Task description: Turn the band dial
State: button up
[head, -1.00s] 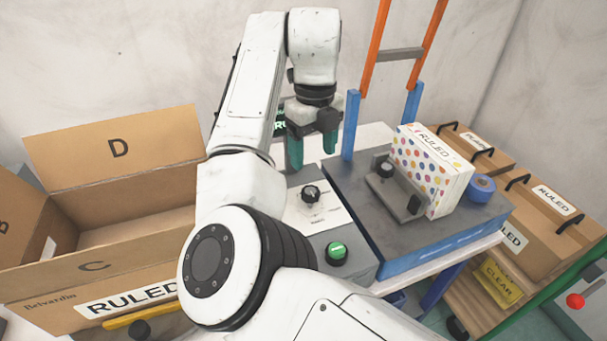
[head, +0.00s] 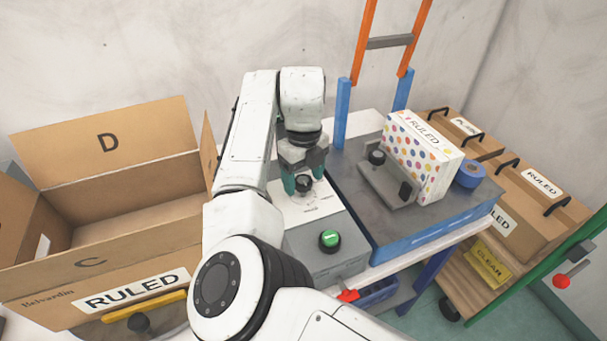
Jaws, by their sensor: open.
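The band dial is a black knob (head: 304,183) on a white plate (head: 322,203) with print on it, on top of a grey control box (head: 318,262). My gripper (head: 303,186) has teal fingers and points down at the dial. Its fingers are open, one on each side of the knob as seen from here. I cannot tell whether they touch it. A green button (head: 329,239) sits on the same box, nearer to me.
An open cardboard box (head: 100,245) marked RULED stands at the left. At the right, a blue-edged machine bed (head: 430,238) holds a dotted RULED package (head: 422,158) against a grey bracket, with blue tape (head: 470,174) beside it. Labelled boxes (head: 535,190) stand farther right.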

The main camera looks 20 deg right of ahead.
jog(key=c, duration=1.1)
jog(key=shift+o, duration=0.2)
